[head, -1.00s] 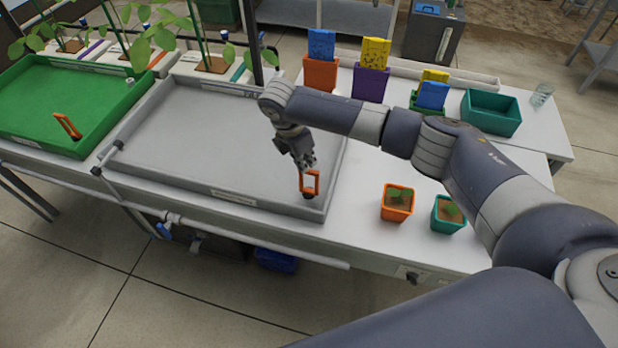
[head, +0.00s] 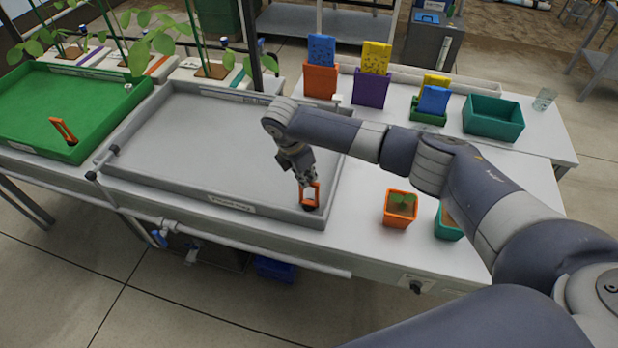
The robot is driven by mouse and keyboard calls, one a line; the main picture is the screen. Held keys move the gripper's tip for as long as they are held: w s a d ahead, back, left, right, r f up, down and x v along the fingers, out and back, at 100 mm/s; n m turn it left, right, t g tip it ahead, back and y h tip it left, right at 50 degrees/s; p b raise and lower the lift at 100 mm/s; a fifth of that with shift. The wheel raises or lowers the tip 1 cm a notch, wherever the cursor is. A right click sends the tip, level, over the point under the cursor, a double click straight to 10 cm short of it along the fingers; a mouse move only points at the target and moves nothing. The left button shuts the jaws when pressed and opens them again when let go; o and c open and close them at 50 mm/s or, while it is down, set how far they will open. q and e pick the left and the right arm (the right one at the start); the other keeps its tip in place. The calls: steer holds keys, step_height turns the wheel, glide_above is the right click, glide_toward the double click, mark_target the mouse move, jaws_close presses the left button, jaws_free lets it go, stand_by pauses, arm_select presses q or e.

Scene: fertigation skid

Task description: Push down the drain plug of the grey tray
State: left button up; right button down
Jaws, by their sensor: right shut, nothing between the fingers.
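The grey tray (head: 190,150) lies on the white bench at the centre left. Its drain plug (head: 310,194), an orange upright loop handle on a dark base, stands in the tray's near right corner. My right gripper (head: 306,182) is shut and empty. Its fingertips are at the top of the orange handle and look to be touching it or very close; I cannot tell which. The gripper hides part of the handle's top. My left gripper is not in view.
A green tray (head: 100,98) with its own orange plug (head: 63,131) is at left. Seedlings in an orange pot (head: 399,210) and a teal pot (head: 447,222) stand right of the grey tray, under my arm. A teal bin (head: 493,120) is further back.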

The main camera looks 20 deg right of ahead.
steer(key=shift+s+f, duration=0.45)
steer(key=shift+f, duration=0.25)
steer(key=w+a+p+v, duration=0.1)
steer(key=a+p+v, duration=0.1)
steer(key=v, duration=1.1)
steer(key=shift+s+a, duration=0.5)
steer(key=shift+a, duration=0.1)
